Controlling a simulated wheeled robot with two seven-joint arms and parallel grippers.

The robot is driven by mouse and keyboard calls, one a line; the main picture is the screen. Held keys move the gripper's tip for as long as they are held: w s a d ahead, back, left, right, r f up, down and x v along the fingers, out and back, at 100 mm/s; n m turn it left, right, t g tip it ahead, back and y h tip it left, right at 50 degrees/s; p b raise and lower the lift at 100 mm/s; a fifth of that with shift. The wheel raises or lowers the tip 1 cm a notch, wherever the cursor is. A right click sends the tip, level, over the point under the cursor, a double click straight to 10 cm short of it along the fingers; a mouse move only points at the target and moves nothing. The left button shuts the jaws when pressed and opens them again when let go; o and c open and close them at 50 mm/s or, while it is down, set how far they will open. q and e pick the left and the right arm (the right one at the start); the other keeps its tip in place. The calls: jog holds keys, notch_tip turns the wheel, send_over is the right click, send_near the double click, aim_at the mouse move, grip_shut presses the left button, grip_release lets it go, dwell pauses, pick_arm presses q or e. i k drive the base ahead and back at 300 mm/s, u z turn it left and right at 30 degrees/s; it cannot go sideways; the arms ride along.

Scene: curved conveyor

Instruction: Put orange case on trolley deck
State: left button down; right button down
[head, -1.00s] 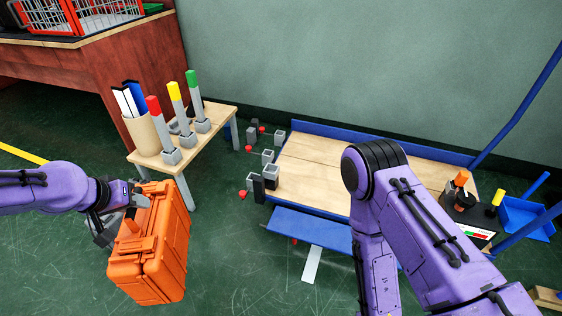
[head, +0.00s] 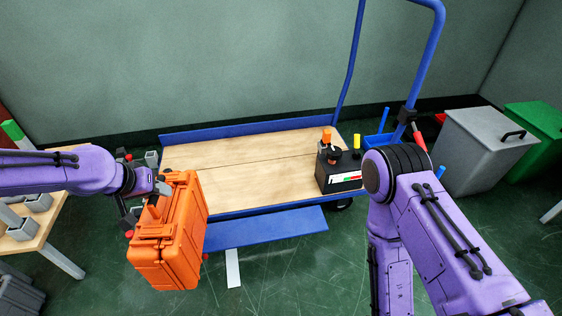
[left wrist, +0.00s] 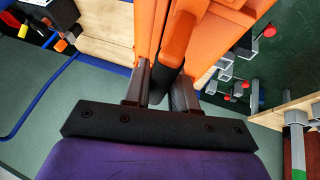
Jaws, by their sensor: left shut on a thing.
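The orange case (head: 170,238) hangs upright from my left gripper (head: 152,195), in front of the trolley's left end. My left gripper is shut on the case's handle; in the left wrist view the fingers (left wrist: 163,85) close around the handle, with the orange case body (left wrist: 215,25) beyond. The trolley deck (head: 250,168) is a flat wooden board with blue edges, behind and to the right of the case. Most of it is bare. My right arm shows at the right, but its gripper is out of view.
A black box (head: 338,178) with orange and yellow-topped items stands at the deck's right end. A blue step (head: 265,230) juts out in front of the deck. A blue push handle (head: 350,60) rises at the right. Grey bin (head: 482,150) and green bin (head: 538,135) stand farther right. A small wooden table (head: 38,228) is at left.

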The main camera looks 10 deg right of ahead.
aim_at(231, 169)
jog(key=z, duration=2.55)
jog(key=k, duration=1.15)
jog(key=u, duration=1.2)
jog(key=i, duration=1.65)
